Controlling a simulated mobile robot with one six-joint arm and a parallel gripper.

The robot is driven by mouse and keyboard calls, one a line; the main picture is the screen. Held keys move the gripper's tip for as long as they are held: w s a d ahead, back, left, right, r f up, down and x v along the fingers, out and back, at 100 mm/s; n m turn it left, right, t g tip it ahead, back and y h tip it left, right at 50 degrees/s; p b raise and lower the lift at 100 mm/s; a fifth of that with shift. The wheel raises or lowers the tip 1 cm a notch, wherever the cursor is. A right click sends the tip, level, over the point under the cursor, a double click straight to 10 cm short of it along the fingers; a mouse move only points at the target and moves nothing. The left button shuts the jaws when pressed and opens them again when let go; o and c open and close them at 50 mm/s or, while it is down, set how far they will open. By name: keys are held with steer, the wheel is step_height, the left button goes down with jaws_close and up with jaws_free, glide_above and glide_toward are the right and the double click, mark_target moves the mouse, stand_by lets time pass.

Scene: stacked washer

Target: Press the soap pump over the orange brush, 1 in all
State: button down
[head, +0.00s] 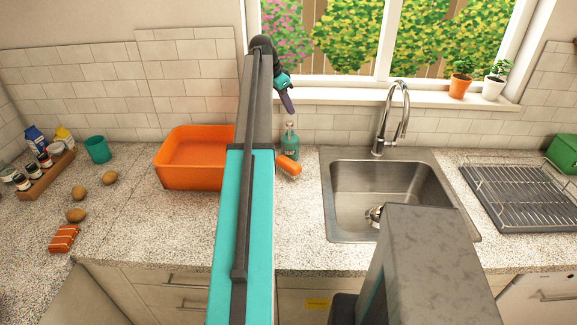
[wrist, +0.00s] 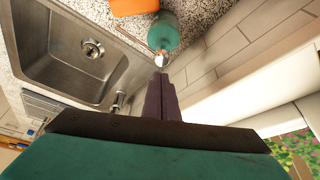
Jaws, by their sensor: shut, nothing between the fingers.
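The soap pump is a teal bottle (head: 290,143) with a pale pump head, standing upright on the counter near the back wall, left of the sink. In the wrist view the bottle (wrist: 163,30) is seen from above, its silvery pump head (wrist: 159,59) just beyond my fingertips. My gripper (head: 289,108) is shut and empty, pointing down above the pump head. In the wrist view my gripper's dark fingers (wrist: 158,78) are together. Whether they touch the head I cannot tell. The orange brush (head: 288,165) lies on the counter in front of the bottle, partly hidden by my arm.
An orange basin (head: 187,158) stands left of my arm. The metal sink (head: 337,207) with a tall faucet (head: 378,135) is to the right, then a dish rack (head: 518,197). The window sill (head: 415,97) holds two potted plants. A teal cup (head: 98,150) stands far left.

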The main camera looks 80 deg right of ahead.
step_height(320, 180, up, 4)
steer(key=shift+f+p, duration=0.1)
steer(key=shift+p, duration=0.65)
